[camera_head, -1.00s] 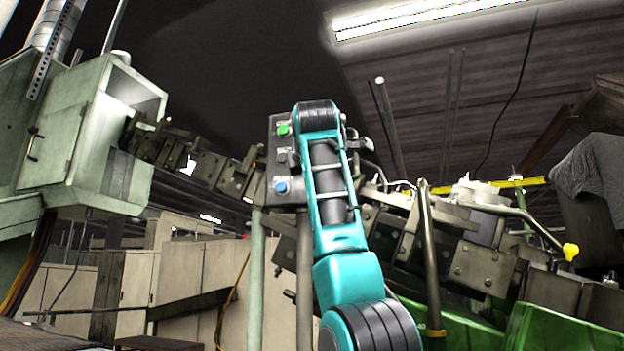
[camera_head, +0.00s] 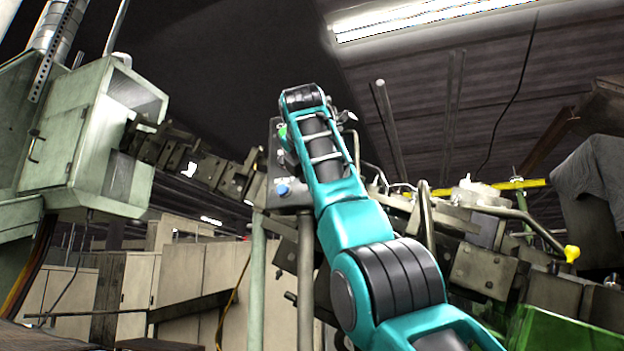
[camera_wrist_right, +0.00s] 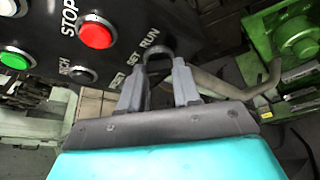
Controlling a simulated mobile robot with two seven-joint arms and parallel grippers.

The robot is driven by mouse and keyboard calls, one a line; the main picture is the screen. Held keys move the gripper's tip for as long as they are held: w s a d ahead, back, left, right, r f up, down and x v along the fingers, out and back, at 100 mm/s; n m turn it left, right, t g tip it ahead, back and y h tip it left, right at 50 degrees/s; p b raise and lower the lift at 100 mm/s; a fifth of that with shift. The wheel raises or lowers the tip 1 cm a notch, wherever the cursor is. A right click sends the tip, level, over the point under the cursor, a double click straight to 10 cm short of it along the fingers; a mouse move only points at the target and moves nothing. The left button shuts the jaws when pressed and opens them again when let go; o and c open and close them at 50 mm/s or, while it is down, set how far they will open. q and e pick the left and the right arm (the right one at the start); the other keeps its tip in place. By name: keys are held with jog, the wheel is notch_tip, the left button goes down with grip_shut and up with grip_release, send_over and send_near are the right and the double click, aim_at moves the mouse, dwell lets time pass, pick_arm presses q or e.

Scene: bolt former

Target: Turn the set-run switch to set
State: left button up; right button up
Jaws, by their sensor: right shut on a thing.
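The control panel (camera_head: 290,160) stands on a post in the head view, partly hidden behind my right arm. In the right wrist view the set-run switch (camera_wrist_right: 158,52) is a dark rounded knob at the panel's edge, beside the SET and RUN labels. My right gripper (camera_wrist_right: 159,72) reaches up to it, with one finger on each side, shut on the switch. The knob's exact angle is hard to tell. In the head view my arm hides the switch and the right gripper's fingers. My left gripper is in neither view.
A red STOP button (camera_wrist_right: 95,35), a green button (camera_wrist_right: 17,58) and a small black INCH control (camera_wrist_right: 83,75) sit near the gripper. Green machinery (camera_wrist_right: 298,40) and a bent grey lever (camera_wrist_right: 245,88) lie to the right. A blue button (camera_head: 283,190) shows low on the panel.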

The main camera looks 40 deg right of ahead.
jog(key=shift+f, duration=0.1)
jog(key=o, duration=1)
jog(key=shift+o, duration=0.2)
jog(key=b+v, duration=0.2)
jog(key=v, duration=1.1)
